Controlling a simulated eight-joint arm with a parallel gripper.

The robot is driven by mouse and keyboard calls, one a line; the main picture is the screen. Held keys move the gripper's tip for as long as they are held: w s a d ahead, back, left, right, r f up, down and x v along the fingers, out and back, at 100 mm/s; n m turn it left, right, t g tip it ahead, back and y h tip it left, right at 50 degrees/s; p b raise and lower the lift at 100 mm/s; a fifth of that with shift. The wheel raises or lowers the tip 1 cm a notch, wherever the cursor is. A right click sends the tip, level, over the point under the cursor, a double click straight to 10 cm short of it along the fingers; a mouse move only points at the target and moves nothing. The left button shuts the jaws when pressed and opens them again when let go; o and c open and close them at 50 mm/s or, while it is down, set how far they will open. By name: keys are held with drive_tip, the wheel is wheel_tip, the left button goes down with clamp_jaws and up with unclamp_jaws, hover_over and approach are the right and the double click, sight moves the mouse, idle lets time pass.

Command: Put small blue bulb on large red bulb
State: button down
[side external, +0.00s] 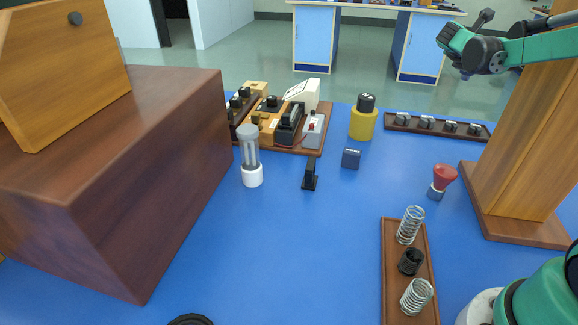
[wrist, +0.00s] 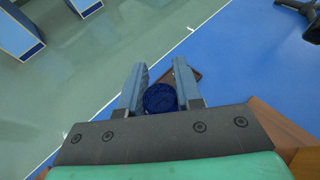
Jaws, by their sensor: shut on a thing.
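A dark blue round thing, which looks like the small blue bulb (wrist: 160,98), sits between the two fingers of my gripper (wrist: 161,88) in the wrist view. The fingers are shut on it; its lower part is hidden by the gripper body. The large red bulb (side external: 444,177) stands upright on the blue bench in the side external view, with a grey-blue base under its red top. My gripper's fingers and the held bulb cannot be made out in the side external view, so their distance from the red bulb cannot be told.
A wooden tray (side external: 384,285) with springs and a black cylinder lies in front of the red bulb. A wooden block (side external: 530,150) stands close to its right. A dark strip with knobs (side external: 391,124) lies behind. Open blue bench (side external: 300,240) lies to the left.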

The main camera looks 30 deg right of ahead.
drive_tip(key=s+a+r+m+g, duration=0.1)
drive_tip(key=s+a+r+g, duration=0.15)
drive_tip(key=a+r, duration=0.35)
drive_tip(key=r+m+g, duration=0.2)
drive_tip(key=m+g, duration=0.1)
hover_over(453, 168)
drive_tip(key=shift+y, duration=0.3)
wheel_tip(453, 168, down, 19)
drive_tip(key=shift+f, duration=0.1)
drive_tip(key=shift+f, duration=0.1)
drive_tip(key=c, duration=0.6)
unclamp_jaws()
